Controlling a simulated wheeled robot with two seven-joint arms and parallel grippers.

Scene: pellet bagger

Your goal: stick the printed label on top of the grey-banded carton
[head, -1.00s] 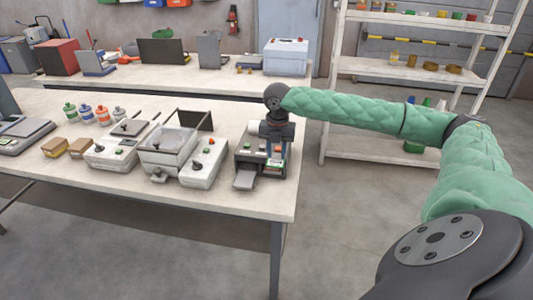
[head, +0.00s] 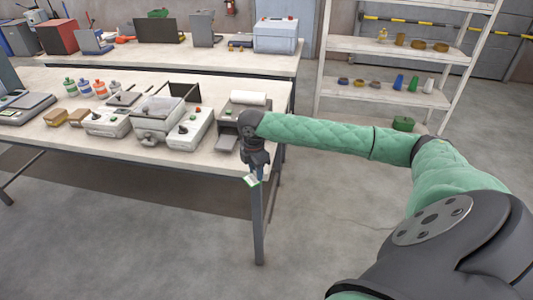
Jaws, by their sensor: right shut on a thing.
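My right gripper (head: 258,173) points down in front of the bench's right front corner. It is shut on the printed label (head: 251,181), a small white piece with some green, held out past the bench edge over the floor. Two small brown cartons stand side by side at the left of the bench: a left carton (head: 56,117) and a right carton (head: 77,118). At this size I cannot tell which has the grey band. The gripper is far to the right of both. My left gripper is not in view.
The label printer (head: 226,142) with a white roll (head: 248,98) stands behind my right wrist. Between it and the cartons stand several machines, among them a sealer-like unit (head: 158,120) with a raised dark lid.

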